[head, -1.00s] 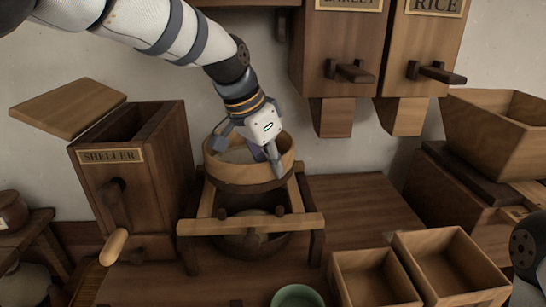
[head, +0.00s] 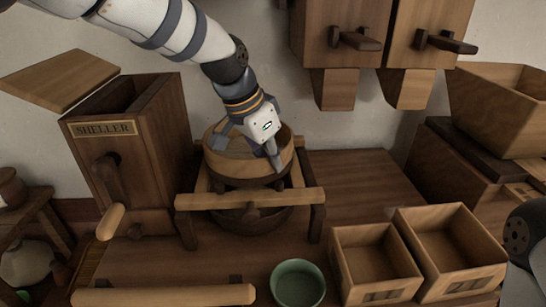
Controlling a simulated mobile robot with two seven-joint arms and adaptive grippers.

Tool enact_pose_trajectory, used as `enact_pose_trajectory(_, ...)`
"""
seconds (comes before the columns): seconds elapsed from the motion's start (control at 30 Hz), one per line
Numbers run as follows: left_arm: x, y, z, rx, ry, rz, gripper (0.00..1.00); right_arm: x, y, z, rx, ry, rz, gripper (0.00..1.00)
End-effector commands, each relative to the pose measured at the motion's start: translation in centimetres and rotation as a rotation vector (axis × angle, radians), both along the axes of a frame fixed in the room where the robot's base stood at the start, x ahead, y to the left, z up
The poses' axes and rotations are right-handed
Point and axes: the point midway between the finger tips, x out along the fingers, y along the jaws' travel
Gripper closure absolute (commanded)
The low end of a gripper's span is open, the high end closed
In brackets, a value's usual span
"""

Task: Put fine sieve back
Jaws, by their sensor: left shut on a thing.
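The fine sieve (head: 240,167), a round wooden hoop, is at the wooden stand (head: 250,200) in the middle of the head view. My left gripper (head: 250,152) reaches down from above and is shut on the sieve. The gripper covers part of the sieve's rim and inside. The sieve sits at the top of the stand, above a dark round vessel (head: 250,221) in its frame. I cannot tell whether it rests fully on the stand. Only a joint of my right arm shows at the right edge; its gripper is out of view.
The sheller box (head: 150,150) with its open lid and crank stands close on the left. Two open wooden boxes (head: 372,262) and a green bowl (head: 298,284) are in front at right. Wall hoppers (head: 340,40) hang above right. The bench right of the stand (head: 365,190) is clear.

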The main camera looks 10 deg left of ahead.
Motion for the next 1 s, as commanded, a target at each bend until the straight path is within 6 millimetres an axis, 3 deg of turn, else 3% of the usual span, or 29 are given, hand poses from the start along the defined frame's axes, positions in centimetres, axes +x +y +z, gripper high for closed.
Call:
enact_pose_trajectory(0.5,0.0,0.0,-1.1,0.0,0.0,0.0,1.0,0.0,0.0,0.0,0.0,0.001,0.0,0.6)
enact_pose_trajectory(0.6,0.0,0.0,-1.0,0.0,0.0,0.0,0.74,0.0,0.0,0.0,0.0,0.001,0.0,0.6)
enact_pose_trajectory(0.63,0.0,0.0,-1.0,0.0,0.0,0.0,0.7,0.0,0.0,0.0,0.0,0.001,0.0,0.6)
enact_pose_trajectory(0.9,0.0,0.0,-1.0,0.001,0.001,0.0,0.7,0.0,0.0,0.0,0.0,0.001,0.0,0.6)
enact_pose_trajectory(1.0,-0.2,0.3,0.0,-0.001,-0.002,0.0,0.7,0.0,0.0,0.0,0.0,0.001,0.0,0.6)
